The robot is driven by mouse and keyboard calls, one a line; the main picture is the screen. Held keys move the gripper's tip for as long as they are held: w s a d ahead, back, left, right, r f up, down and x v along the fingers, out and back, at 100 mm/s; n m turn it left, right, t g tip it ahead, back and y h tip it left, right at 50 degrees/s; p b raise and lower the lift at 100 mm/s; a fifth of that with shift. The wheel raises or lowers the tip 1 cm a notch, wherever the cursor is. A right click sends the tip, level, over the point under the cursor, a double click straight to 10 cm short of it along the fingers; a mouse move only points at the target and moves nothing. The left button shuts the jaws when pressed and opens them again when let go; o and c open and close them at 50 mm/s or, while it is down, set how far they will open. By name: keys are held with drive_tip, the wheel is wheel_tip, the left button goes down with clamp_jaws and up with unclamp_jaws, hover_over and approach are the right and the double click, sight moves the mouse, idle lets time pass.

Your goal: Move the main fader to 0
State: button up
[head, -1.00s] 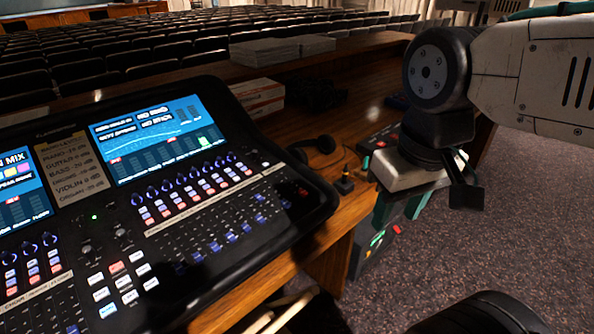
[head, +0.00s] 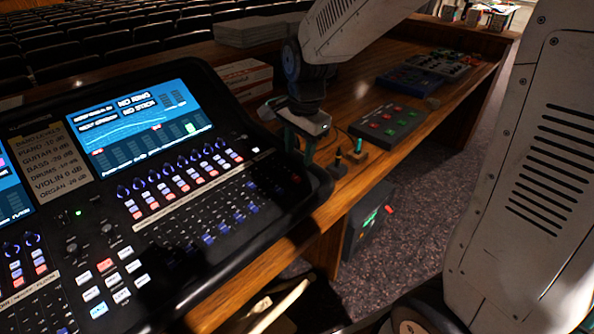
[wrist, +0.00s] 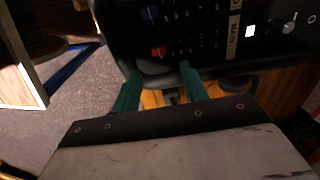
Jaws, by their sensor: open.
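The black mixing desk (head: 205,225) stands on the wooden table, with rows of blue-capped faders. A small red fader cap (wrist: 158,52) near the desk's edge shows in the wrist view, close to a "MAIN" label (wrist: 233,30); in the head view it is a tiny red spot (head: 296,179) at the right end. My gripper (head: 298,148) is over the desk's right edge, its teal fingers open. In the wrist view the two fingertips of my gripper (wrist: 158,80) lie apart, with the red cap ahead between them, not touched. The scale beside the cap is too small to read.
A blue fader cap (wrist: 149,13) sits beyond the red one. Headphones lie partly hidden behind my gripper. A small joystick box (head: 354,152) and a dark button box (head: 388,123) stand to the right. Paper stacks (head: 258,30) lie behind.

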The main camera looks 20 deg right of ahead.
sight(296, 177)
drive_tip(key=f, duration=0.7)
drive_tip(key=shift+w+a, duration=0.15)
drive_tip(key=shift+w, duration=0.15)
